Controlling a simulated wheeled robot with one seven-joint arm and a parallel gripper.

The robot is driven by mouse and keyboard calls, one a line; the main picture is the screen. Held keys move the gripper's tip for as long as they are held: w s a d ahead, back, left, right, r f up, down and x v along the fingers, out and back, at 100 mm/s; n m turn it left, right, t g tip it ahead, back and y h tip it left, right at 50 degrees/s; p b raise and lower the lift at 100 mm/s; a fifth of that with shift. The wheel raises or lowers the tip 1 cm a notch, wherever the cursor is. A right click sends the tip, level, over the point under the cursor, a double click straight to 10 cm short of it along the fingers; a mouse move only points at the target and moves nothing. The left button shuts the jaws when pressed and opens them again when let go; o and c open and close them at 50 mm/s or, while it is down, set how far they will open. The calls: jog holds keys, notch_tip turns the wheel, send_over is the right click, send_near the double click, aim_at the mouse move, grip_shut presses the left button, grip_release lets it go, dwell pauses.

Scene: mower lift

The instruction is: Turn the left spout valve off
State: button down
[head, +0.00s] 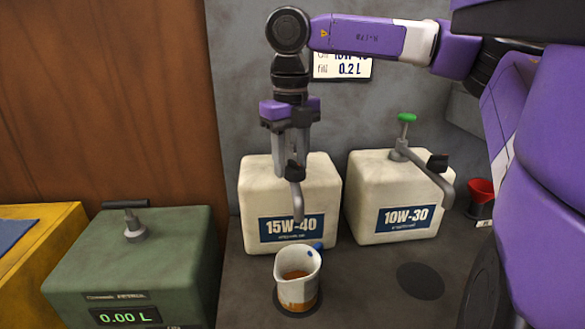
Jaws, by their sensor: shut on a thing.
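The left jug (320,187), white and labelled 15W-40, has a grey spout (297,205) pointing down, with a black piece (296,171) at its bend. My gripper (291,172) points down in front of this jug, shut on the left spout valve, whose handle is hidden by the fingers. A white measuring cup (299,291) with some brown oil inside stands below the spout's end, apart from it. I cannot make out a stream of oil between them.
The right jug (375,215), labelled 10W-30, has a green valve handle (407,118) and its own spout (440,182). A red funnel (481,197) stands far right. A green box (140,258) with a 0.00 L display is at left. A sign (345,68) hangs behind my arm.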

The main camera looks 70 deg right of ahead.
aim_at(289, 168)
jog(key=n, duration=0.2)
jog(key=n+b, duration=0.1)
jog(key=n, duration=0.1)
jog(key=n+b, duration=0.1)
jog(key=n, duration=0.1)
jog(key=shift+w+a+f, duration=0.1)
jog(key=shift+w+a, duration=0.05)
jog(key=shift+a, duration=0.25)
jog(key=n, duration=0.2)
jog(key=n+b, duration=0.1)
jog(key=n, duration=0.3)
jog(key=shift+a, duration=0.3)
jog(key=c, duration=0.8)
grip_release()
jog(key=shift+c, duration=0.2)
notch_tip(289, 168, up, 8)
jog(key=p, duration=0.5)
